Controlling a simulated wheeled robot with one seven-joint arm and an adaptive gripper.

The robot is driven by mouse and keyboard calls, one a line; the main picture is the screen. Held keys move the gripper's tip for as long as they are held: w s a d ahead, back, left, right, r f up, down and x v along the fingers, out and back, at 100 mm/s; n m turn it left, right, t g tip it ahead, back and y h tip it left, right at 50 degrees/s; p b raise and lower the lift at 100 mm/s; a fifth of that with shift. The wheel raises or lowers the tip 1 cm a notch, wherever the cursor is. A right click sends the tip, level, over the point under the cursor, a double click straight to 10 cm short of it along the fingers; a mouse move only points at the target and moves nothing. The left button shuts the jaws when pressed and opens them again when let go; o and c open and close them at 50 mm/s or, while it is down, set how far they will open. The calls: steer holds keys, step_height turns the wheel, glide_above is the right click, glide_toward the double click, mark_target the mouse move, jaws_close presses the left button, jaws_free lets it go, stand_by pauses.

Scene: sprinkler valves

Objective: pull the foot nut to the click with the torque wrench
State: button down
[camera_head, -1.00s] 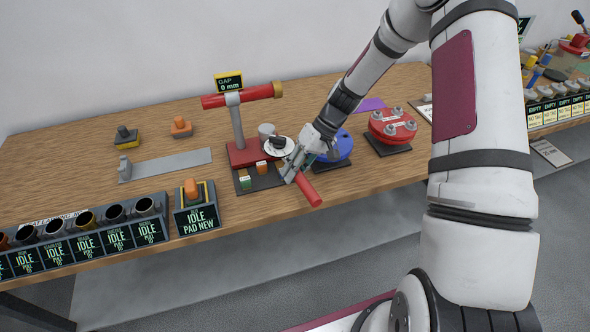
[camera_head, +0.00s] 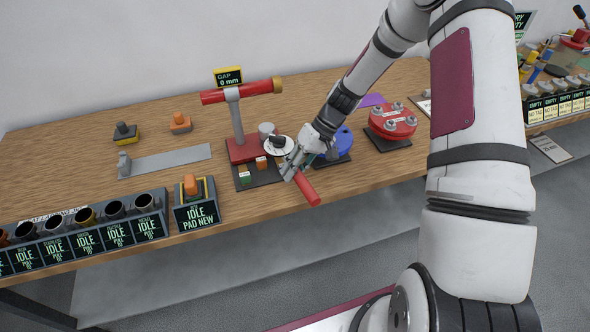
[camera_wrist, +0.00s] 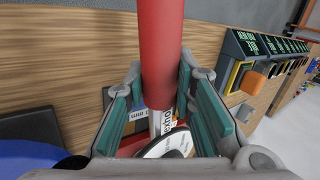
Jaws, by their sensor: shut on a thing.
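My gripper (camera_head: 297,166) is shut around the red handle (camera_head: 307,189) of the torque wrench. In the wrist view the red handle (camera_wrist: 161,45) lies between the teal finger pads of my gripper (camera_wrist: 160,92). Below it show a pale shaft with lettering and part of a white round dial (camera_wrist: 170,145). The white dial with a dark knob (camera_head: 279,145) also shows in the head view, beside my gripper. The red stand (camera_head: 243,150) carries a grey post and a red horizontal pipe (camera_head: 242,91). The foot nut cannot be made out.
A sign reading "GAP 0 mm" (camera_head: 228,76) stands behind the pipe. A blue flange (camera_head: 342,143) and a red bolted flange (camera_head: 393,121) are to the right. An "IDLE PAD NEW" box (camera_head: 196,204) and a row of cups (camera_head: 85,217) line the front left edge.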

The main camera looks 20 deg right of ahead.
steer(key=shift+s+a+m+t+p, duration=0.1)
steer(key=shift+a+m+t+p, duration=0.25)
steer(key=shift+a+m+p, duration=0.45)
steer(key=shift+a+m+t+p, duration=0.3)
steer(key=shift+a+t+p, duration=0.05)
steer(key=shift+a, duration=0.7)
